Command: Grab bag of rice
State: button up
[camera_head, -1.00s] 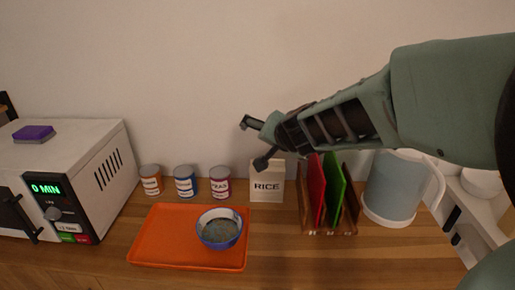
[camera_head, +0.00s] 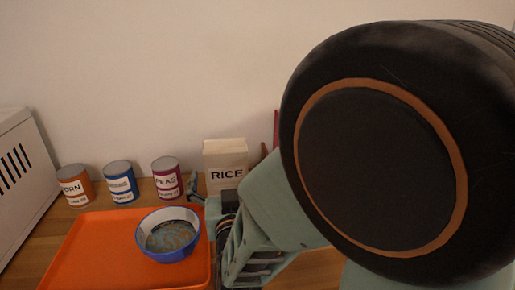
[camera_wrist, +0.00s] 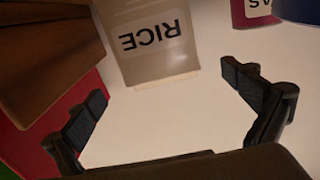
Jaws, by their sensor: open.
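The bag of rice (camera_head: 226,160) is a pale box-like pack with a RICE label. It stands against the wall, right of the cans, its lower part partly hidden by my arm. In the wrist view the rice bag (camera_wrist: 152,45) shows upside down at the top, ahead of and between my spread fingers. My gripper (camera_wrist: 172,105) is open and empty, and does not visibly touch the bag. In the head view my gripper (camera_head: 203,200) is just in front of the bag, low near the counter.
Three cans (camera_head: 121,182) stand left of the bag. An orange tray (camera_head: 95,250) with a blue bowl (camera_head: 168,236) lies in front. A wooden rack (camera_wrist: 45,55) with a red board (camera_wrist: 70,120) is close beside the bag. A white appliance (camera_head: 22,190) is far left.

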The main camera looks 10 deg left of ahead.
aim_at(225, 150)
jog(key=x, duration=0.9)
jog(key=shift+w+r+b, duration=0.25)
jog(key=shift+w+b, duration=0.05)
jog(key=shift+w, duration=0.05)
jog(key=c, duration=1.9)
jog(key=shift+r, duration=0.2)
jog(key=shift+c, duration=0.4)
